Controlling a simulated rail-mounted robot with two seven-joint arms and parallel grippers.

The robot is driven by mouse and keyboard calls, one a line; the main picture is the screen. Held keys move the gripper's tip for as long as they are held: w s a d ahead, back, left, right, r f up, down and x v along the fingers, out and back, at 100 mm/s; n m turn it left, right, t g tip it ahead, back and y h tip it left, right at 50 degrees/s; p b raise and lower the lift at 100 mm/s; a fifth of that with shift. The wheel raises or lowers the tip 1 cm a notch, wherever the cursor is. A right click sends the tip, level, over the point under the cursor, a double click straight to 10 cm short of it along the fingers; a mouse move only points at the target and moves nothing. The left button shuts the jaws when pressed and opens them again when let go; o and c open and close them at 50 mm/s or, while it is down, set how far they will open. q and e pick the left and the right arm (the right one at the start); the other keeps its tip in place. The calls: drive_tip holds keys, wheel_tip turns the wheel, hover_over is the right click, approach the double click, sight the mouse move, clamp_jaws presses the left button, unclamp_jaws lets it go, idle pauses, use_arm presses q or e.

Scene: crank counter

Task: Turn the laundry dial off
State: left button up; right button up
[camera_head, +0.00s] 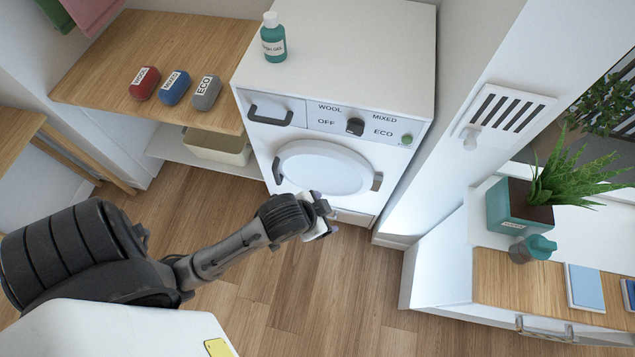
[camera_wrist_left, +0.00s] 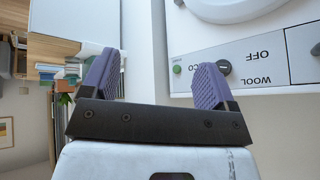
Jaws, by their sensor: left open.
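The laundry dial (camera_head: 355,127) is a dark knob on the front panel of the white washing machine (camera_head: 350,55). WOOL, MIXED, OFF and ECO are printed around it. I cannot tell which label its pointer faces. The dial also shows in the left wrist view (camera_wrist_left: 225,68), beside one purple finger. My left gripper (camera_head: 322,207) is in front of the washer's lower door, below the dial and apart from it. In the left wrist view, its fingers (camera_wrist_left: 156,66) are spread with nothing between them. My right gripper is out of view.
A green bottle (camera_head: 273,38) stands on the washer. Red, blue and grey labelled blocks (camera_head: 172,88) lie on the wooden shelf at left. A round door (camera_head: 322,170) with handles is under the panel. A plant (camera_head: 525,200) stands on the right counter. The floor before the washer is clear.

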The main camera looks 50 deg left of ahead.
use_arm(q)
drive_tip(key=shift+s+r, duration=0.25)
drive_tip(key=shift+s, duration=0.35)
drive_tip(key=s+n+g+p, duration=0.1)
drive_tip(key=s+g+p, duration=0.2)
drive_tip(key=s+p, duration=0.3)
drive_tip(key=s, duration=0.4)
drive_tip(key=shift+s+f, duration=0.15)
drive_tip(key=shift+s, duration=0.1)
idle(0.4)
